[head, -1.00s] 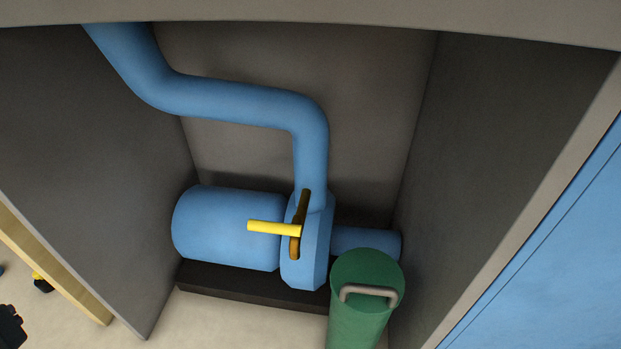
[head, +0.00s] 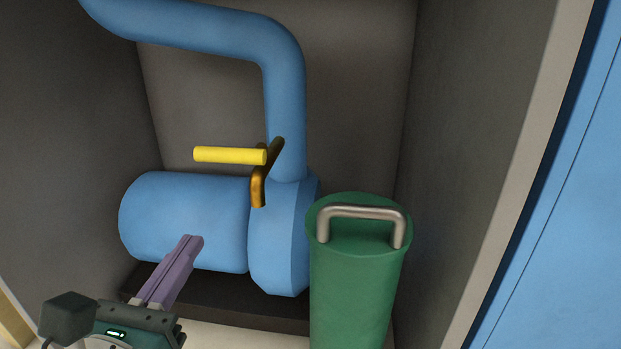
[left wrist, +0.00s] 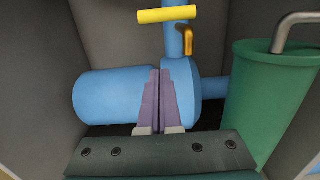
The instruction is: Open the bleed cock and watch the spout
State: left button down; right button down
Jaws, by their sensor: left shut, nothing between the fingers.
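The bleed cock has a yellow bar handle (head: 230,155) pointing left from a curved brass spout (head: 258,190). It sits on the blue pump casing (head: 280,240), just below the rising blue pipe. The handle (left wrist: 168,15) and spout (left wrist: 187,40) also show at the top of the left wrist view. The spout's opening points down, and I see no water at it. My left gripper (head: 194,240) is shut and empty, its purple fingers together in front of the blue cylinder, below and left of the handle. They also show in the left wrist view (left wrist: 160,74). My right gripper is not in view.
A green cylinder (head: 355,285) with a grey loop handle (head: 362,213) stands close on the right, in front of the pump. The blue cylinder (head: 185,220) rests on a dark plinth (head: 235,298). Grey walls (head: 465,130) close in both sides of the recess.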

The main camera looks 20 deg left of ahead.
aim_at(230, 155)
pick_arm(q)
jog(key=w+a+r, duration=0.2)
jog(key=w+r, duration=0.2)
jog(key=w, duration=0.5)
jog(key=shift+r+b, duration=0.25)
jog(key=shift+b, duration=0.15)
jog(key=shift+a, duration=0.1)
jog(key=shift+r, duration=0.1)
jog(key=shift+a+r+m+p, duration=0.1)
jog(key=shift+m+p, duration=0.2)
jog(key=shift+p, duration=0.05)
